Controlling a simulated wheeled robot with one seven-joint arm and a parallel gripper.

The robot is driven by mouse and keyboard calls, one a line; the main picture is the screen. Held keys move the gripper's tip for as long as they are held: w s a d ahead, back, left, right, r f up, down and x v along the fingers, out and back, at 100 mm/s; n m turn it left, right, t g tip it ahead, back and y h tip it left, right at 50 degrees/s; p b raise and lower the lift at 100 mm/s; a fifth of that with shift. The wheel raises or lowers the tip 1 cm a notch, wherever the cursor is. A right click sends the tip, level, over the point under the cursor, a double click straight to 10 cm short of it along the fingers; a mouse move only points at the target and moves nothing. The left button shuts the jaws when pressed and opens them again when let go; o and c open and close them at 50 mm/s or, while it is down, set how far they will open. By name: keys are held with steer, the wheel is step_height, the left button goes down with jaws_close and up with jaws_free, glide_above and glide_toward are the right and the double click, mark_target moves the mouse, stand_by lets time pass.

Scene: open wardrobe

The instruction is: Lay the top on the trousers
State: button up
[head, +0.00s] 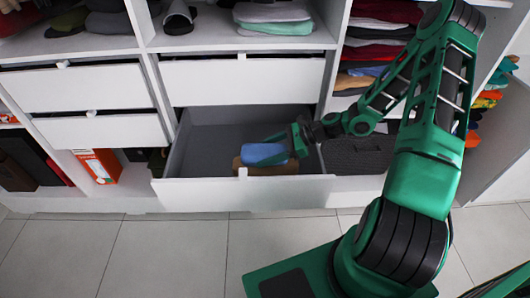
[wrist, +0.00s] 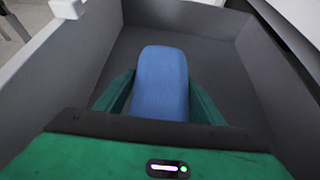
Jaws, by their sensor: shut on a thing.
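The top, a folded blue garment (head: 263,154), is in the open drawer, over the brown folded trousers (head: 268,170). My gripper (head: 280,146) is shut on the blue top, with one green finger on each side of it. In the wrist view the blue top (wrist: 161,82) stands out between the fingers, and the trousers are hidden there. In the head view the top covers most of the trousers, leaving a brown strip along the front. I cannot tell whether the top rests on them or is held just above.
The open drawer (head: 210,192) has a grey floor, clear to the left of the garments. Shut white drawers (head: 240,82) sit above it. A dark grey basket (head: 358,155) stands to its right. Shelves of folded clothes (head: 275,12) are above.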

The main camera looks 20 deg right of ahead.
mark_target(266, 150)
steer(key=shift+f, duration=0.3)
steer(key=o, duration=1.2)
steer(key=shift+c, duration=0.5)
steer(key=shift+r, duration=4.5)
